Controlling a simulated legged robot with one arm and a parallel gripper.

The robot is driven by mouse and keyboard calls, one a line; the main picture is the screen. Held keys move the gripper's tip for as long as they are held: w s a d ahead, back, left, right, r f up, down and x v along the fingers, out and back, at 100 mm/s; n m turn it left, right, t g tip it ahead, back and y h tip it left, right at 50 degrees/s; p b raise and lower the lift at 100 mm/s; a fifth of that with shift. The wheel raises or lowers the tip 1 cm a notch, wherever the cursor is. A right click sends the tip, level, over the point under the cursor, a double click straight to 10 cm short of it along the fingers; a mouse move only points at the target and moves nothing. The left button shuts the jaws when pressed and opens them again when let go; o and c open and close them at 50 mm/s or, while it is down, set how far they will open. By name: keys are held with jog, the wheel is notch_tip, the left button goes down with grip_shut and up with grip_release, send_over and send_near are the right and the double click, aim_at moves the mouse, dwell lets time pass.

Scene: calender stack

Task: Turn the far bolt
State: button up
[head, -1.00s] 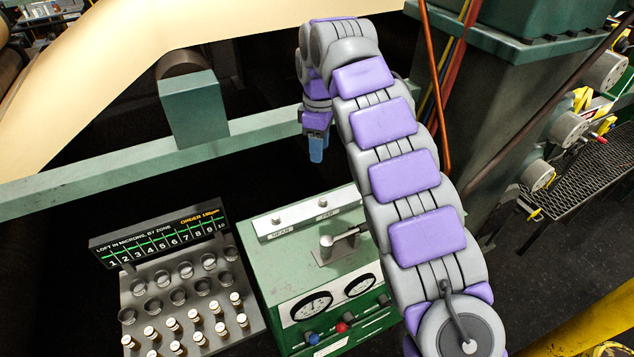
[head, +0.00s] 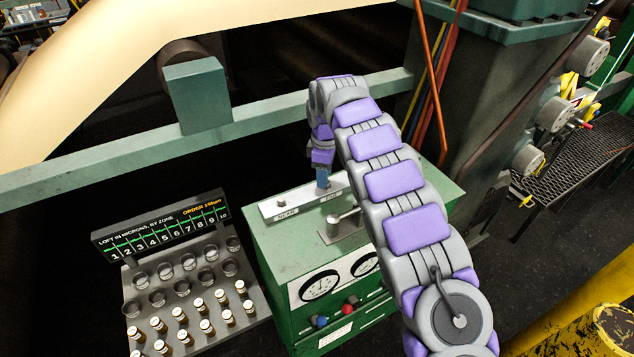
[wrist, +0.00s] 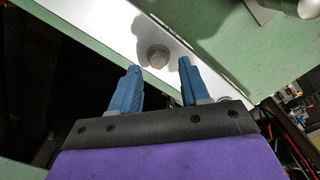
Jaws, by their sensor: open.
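The far bolt (wrist: 157,55) is a small grey hex head on a pale metal strip (wrist: 120,30) in the wrist view. It lies just beyond the fingertips, in line with the gap between them. My gripper (wrist: 158,67) is open, its two blue fingers apart and nothing between them. In the head view my gripper (head: 323,184) is over the strip's FAR end and hides the far bolt. The near bolt (head: 281,204) shows at the strip's NEAR end. I cannot tell how high the fingertips are above the strip.
The strip lies on a green cabinet (head: 285,246) with a metal lever (head: 343,222) on top, gauges (head: 320,286) and coloured knobs on its front. A rack of vials (head: 190,290) stands to the left. A green beam (head: 110,165) runs behind; hanging cables (head: 436,85) are to the right.

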jog(key=shift+w+d+f, duration=0.1)
jog(key=shift+d+f, duration=0.55)
jog(key=shift+d, duration=0.3)
jog(key=shift+a+f, duration=0.1)
jog(key=shift+a, duration=0.45)
jog(key=shift+c, duration=0.2)
jog(key=shift+a, duration=0.5)
jog(key=shift+c, duration=2.2)
jog(key=shift+d, duration=0.5)
grip_shut()
